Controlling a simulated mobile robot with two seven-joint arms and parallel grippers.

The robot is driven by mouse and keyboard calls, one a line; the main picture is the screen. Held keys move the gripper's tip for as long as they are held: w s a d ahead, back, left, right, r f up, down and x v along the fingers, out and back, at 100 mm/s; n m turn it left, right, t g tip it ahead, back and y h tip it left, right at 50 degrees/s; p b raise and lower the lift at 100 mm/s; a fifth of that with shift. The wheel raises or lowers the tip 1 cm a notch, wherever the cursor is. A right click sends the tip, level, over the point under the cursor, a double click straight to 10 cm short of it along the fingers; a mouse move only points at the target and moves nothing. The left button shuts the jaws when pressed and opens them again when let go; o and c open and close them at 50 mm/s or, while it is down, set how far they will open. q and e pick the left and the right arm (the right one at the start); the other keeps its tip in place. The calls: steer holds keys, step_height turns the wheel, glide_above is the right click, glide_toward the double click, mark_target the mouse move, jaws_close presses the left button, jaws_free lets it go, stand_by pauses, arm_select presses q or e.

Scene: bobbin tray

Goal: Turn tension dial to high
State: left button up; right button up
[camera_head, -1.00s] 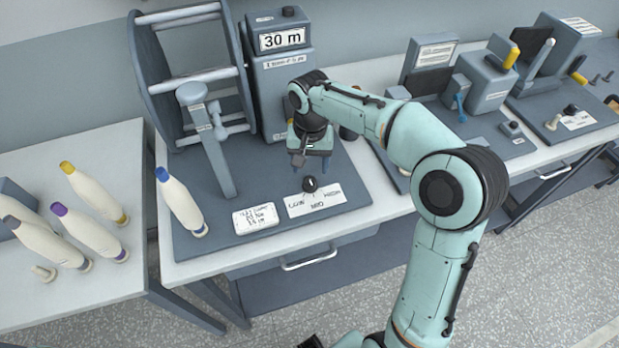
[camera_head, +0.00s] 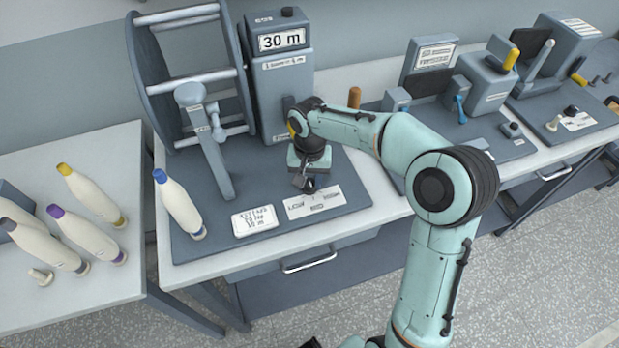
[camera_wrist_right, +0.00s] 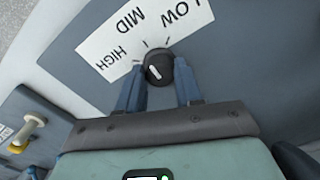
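The tension dial (camera_wrist_right: 158,68) is a small round black knob with a short white mark, beside a white label plate (camera_wrist_right: 130,38) reading LOW, MID and HIGH. I cannot tell for sure which word the mark points to. My right gripper (camera_wrist_right: 158,66) points down over it, its two blue-grey fingers on either side of the knob, with slight gaps seeming to show. In the head view the right gripper (camera_head: 307,180) largely covers the dial, and the label plate (camera_head: 328,201) lies just in front. My left gripper is out of view.
A grey winder with a large reel (camera_head: 190,79) and a "30 m" display box (camera_head: 283,80) stands behind. A blue-tipped bobbin (camera_head: 180,207) and a white card (camera_head: 256,221) are to the left. More bobbins lie on the left table (camera_head: 95,285).

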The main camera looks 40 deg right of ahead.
mark_target(310, 182)
steer(key=n+p, duration=0.1)
steer(key=n, duration=0.3)
steer(key=shift+r+n, duration=0.1)
steer(key=shift+n, duration=0.2)
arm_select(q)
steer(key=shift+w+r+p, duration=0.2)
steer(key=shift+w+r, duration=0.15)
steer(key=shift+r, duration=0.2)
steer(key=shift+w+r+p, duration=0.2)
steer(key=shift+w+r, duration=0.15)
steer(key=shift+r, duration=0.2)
arm_select(e)
steer(key=n, duration=0.5)
steer(key=o, duration=1)
steer(key=shift+o, duration=0.2)
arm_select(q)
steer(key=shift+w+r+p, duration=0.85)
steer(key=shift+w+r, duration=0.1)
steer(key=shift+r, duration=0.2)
arm_select(e)
step_height(310, 182, up, 13)
steer(key=shift+r, duration=0.15)
